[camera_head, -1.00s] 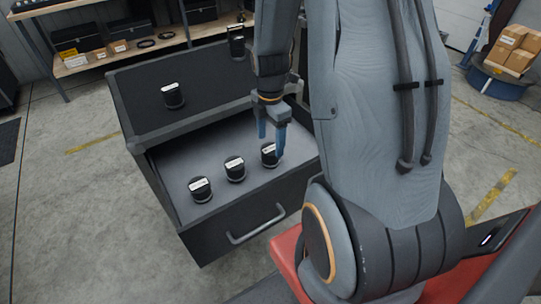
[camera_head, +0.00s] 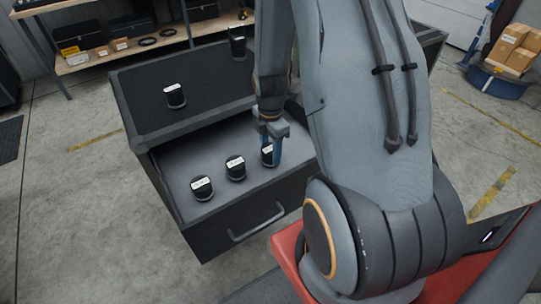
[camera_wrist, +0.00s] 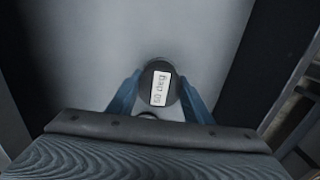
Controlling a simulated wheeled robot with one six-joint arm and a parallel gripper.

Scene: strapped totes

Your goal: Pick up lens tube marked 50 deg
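The lens tube marked 50 deg (camera_wrist: 158,84) is a short black cylinder with a white label on top, standing in the open drawer. In the head view this tube (camera_head: 267,154) is the rightmost of three in the drawer and is partly hidden by a finger. My gripper (camera_wrist: 160,98) has blue fingers, one on each side of the tube. It is open, with small gaps between the fingers and the tube. In the head view my gripper (camera_head: 271,146) points down at the tube.
Two more black tubes stand to its left in the drawer, a middle one (camera_head: 236,168) and a left one (camera_head: 202,188). The drawer (camera_head: 245,218) has dark walls close around. Other tubes stand on the cabinet top (camera_head: 140,112), one at left (camera_head: 175,95).

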